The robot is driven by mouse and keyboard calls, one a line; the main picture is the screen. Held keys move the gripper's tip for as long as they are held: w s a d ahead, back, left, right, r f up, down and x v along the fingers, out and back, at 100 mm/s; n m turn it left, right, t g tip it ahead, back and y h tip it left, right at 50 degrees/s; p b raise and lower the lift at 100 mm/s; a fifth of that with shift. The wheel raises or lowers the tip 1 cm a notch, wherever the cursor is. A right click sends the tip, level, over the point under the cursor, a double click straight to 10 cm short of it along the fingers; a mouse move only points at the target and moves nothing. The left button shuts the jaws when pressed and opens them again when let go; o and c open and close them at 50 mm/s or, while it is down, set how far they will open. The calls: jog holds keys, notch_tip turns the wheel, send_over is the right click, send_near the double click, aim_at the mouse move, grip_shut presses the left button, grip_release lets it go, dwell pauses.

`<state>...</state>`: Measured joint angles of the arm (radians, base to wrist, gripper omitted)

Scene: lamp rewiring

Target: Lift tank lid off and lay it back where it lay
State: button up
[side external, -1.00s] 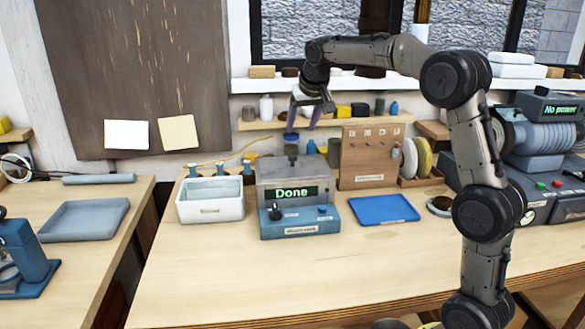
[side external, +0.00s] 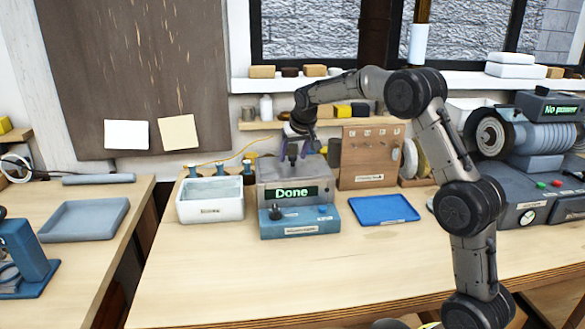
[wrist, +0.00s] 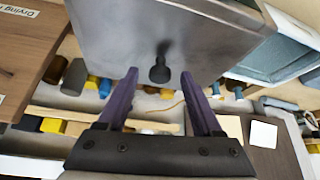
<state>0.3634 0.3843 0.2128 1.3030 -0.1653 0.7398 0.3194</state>
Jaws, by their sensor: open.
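The tank (side external: 262,194) is a grey box with a blue front base and a green "Done" display. Its flat grey lid (side external: 268,172) lies on top, with a dark knob in the middle. In the wrist view the lid (wrist: 215,40) fills the upper middle and its black knob (wrist: 160,70) stands up from it. My gripper (side external: 294,155) is just above the lid, around the knob in the side view. In the wrist view my gripper (wrist: 158,76) is open, its two purple fingers apart with the knob between their tips. Whether a finger touches it cannot be told.
A white open tub (side external: 210,210) stands close left of the tank. A flat blue tray (side external: 385,209) lies to its right, in front of a wooden pegboard stand (side external: 368,158). A shelf with bottles runs behind. The front bench is clear.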

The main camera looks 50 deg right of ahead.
aim_at(294, 157)
grip_shut()
dwell(0.3)
jog(key=shift+r, duration=0.15)
jog(key=shift+r, duration=0.55)
notch_tip(294, 157, up, 2)
jog(key=shift+r, duration=0.2)
jog(key=s+a+r, duration=0.5)
jog(key=s+r, duration=0.4)
jog(key=s, duration=0.3)
jog(key=s+a+f, duration=0.4)
jog(key=a+f, duration=0.3)
jog(key=f, duration=0.3)
jog(key=s+a+f, duration=0.3)
jog(key=a+f, duration=0.4)
jog(key=f, duration=0.3)
jog(key=shift+s+a+f, duration=0.3)
jog(key=shift+s+a, duration=0.05)
jog(key=shift+a, duration=0.05)
